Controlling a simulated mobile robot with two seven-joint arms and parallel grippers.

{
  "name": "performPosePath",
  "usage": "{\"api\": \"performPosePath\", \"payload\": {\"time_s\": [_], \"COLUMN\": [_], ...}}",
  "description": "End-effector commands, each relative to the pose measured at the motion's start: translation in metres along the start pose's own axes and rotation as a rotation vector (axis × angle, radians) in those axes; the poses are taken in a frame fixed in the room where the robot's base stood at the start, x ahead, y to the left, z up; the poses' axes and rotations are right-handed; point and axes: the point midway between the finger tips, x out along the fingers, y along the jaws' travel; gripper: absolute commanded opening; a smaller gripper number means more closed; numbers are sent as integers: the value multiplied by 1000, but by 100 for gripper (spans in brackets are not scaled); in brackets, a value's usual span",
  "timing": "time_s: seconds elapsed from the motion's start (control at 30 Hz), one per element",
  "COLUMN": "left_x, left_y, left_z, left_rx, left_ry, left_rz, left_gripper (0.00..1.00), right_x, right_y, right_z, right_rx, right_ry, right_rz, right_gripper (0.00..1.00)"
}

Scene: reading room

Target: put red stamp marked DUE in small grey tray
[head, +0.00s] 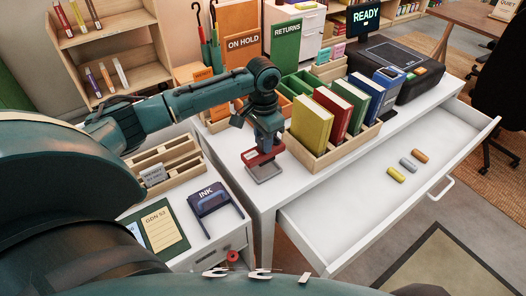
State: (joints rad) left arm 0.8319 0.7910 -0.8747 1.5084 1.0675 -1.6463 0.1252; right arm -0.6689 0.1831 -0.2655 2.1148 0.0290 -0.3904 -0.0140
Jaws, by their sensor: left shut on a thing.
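My left gripper (266,140) reaches down at the near left end of the white desk and is shut on the red stamp (251,158). The small grey tray (266,174) lies on the desk directly under the stamp. The stamp covers the back part of the tray, and I cannot tell whether it touches the tray's floor. The DUE marking is not readable from here.
A wooden box of books (311,151) stands close right of the tray. The white drawer (345,213) is pulled out, with several small coloured pieces inside.

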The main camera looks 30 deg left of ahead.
Motion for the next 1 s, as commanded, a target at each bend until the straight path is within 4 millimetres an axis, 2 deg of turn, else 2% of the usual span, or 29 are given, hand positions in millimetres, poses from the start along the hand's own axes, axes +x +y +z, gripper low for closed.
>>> {"api": "performPosePath", "payload": {"time_s": [0.1, 0.23, 0.67, 0.7, 0.93, 1.0], "left_x": [22, 39, 45, 46, 46, 46], "left_y": [1, 1, 1, 1, 1, 1], "left_z": [1, 0, 0, 0, 0, 0], "left_rx": [0, 0, 0, 0, 0, 0], "left_ry": [-5, -2, -1, -1, -1, -1], "left_rz": [2, 1, 1, 1, 0, 0], "left_gripper": [0, 0, 0, 28, 47, 49], "right_x": [0, 0, 0, 0, 0, 0], "right_y": [0, -1, -1, -1, -1, -1], "right_z": [0, 0, -1, -1, 0, 0], "right_rx": [-1, -1, -1, -1, -1, -1], "right_ry": [2, 3, 4, 4, 3, 3], "right_rz": [-1, -2, -3, -3, -3, -2], "right_gripper": [0, 0, 0, 0, 0, 0]}}
